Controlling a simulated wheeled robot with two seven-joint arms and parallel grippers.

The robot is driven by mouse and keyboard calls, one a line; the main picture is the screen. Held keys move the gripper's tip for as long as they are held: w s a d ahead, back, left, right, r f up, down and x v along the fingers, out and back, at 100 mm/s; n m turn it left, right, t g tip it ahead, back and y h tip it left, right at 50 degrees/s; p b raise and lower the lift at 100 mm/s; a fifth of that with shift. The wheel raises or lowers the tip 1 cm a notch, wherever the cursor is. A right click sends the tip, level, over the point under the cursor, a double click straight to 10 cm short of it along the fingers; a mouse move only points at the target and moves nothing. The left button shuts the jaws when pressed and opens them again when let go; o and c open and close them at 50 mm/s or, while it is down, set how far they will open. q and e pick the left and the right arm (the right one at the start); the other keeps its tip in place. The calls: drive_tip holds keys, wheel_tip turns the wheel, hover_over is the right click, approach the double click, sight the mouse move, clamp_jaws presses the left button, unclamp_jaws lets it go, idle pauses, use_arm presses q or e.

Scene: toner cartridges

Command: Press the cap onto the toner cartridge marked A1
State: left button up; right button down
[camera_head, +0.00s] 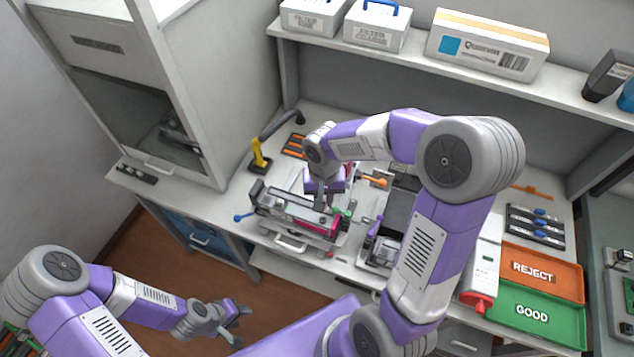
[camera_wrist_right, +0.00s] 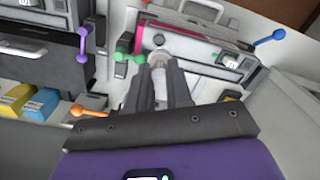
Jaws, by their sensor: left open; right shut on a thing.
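A long grey toner cartridge with a magenta end (camera_head: 315,224) lies in a fixture on the bench; no A1 mark is legible. It also shows in the right wrist view (camera_wrist_right: 190,45). My right gripper (camera_head: 321,204) is over the cartridge near its magenta end. In the wrist view my right gripper (camera_wrist_right: 161,70) is shut on a small pale round piece, seemingly the cap (camera_wrist_right: 160,58). The piece appears against the cartridge; whether it is seated cannot be told. My left gripper (camera_head: 230,316) is open and empty, low in front of the bench.
The fixture has a blue-knobbed lever (camera_head: 240,217) and a green-knobbed one (camera_wrist_right: 122,50). An orange-handled lever (camera_head: 376,182) and a machine with a purple lever (camera_wrist_right: 82,38) stand nearby. A green GOOD tray (camera_head: 505,304) and an orange REJECT tray (camera_head: 568,290) lie at right.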

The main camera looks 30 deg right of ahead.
drive_tip(key=shift+s+f+b, duration=0.35)
drive_tip(key=shift+f, duration=0.2)
wheel_tip(320, 180, down, 4)
drive_tip(key=b, duration=0.2)
drive_tip(key=shift+w+b, duration=0.15)
drive_tip(key=shift+b, duration=0.2)
drive_tip(key=shift+r, duration=0.2)
drive_tip(key=shift+f, duration=0.2)
drive_tip(key=shift+f+b, duration=0.2)
drive_tip(key=shift+b, duration=0.1)
drive_tip(key=shift+f, duration=0.2)
drive_tip(key=shift+f+b, duration=0.15)
drive_tip(key=shift+b, duration=0.3)
drive_tip(key=shift+f, duration=0.2)
